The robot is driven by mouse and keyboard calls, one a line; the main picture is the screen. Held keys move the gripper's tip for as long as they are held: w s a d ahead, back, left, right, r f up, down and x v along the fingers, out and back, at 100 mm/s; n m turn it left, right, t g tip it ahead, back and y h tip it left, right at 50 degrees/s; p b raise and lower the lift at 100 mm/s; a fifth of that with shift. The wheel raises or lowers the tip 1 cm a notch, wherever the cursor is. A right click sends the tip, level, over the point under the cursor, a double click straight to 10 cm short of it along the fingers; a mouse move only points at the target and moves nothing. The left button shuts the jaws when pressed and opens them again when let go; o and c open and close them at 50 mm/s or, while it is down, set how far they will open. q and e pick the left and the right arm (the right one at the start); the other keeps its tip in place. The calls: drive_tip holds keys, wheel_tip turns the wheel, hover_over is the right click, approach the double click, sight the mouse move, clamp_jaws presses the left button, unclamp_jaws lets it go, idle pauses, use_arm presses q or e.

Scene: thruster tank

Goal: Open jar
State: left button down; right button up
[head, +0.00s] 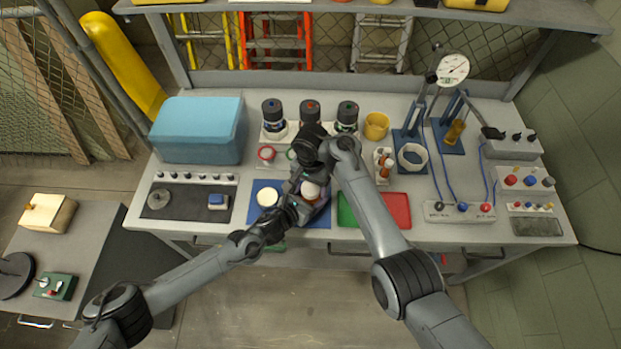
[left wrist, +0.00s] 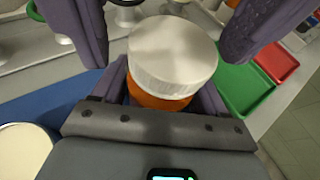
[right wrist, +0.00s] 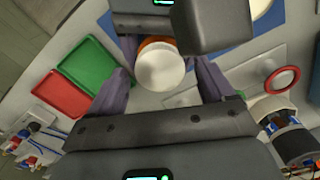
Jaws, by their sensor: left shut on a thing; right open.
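The jar has an orange body and a white lid (head: 311,189), and it is above the blue mat (head: 259,214). In the left wrist view the white lid (left wrist: 172,52) tops the orange jar body (left wrist: 160,101). My left gripper (left wrist: 163,92) is shut on the jar body below the lid. My right gripper (right wrist: 163,75) is open, with one finger on each side of the lid (right wrist: 160,70) and gaps visible. In the head view my right gripper (head: 312,174) comes from above and partly hides the jar.
A pale round disc (head: 267,197) lies on the mat left of the jar. A green tray (head: 347,211) and red tray (head: 397,209) lie to the right. Several dark-capped bottles (head: 272,115) stand behind. A blue cooler (head: 198,129) is at back left, a yellow cup (head: 376,125) at back right.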

drive_tip(key=shift+f, duration=0.15)
drive_tip(key=c, duration=1.1)
drive_tip(key=shift+n, duration=1.7)
drive_tip(key=shift+c, duration=0.2)
drive_tip(key=o, duration=1.2)
drive_tip(key=shift+c, duration=0.2)
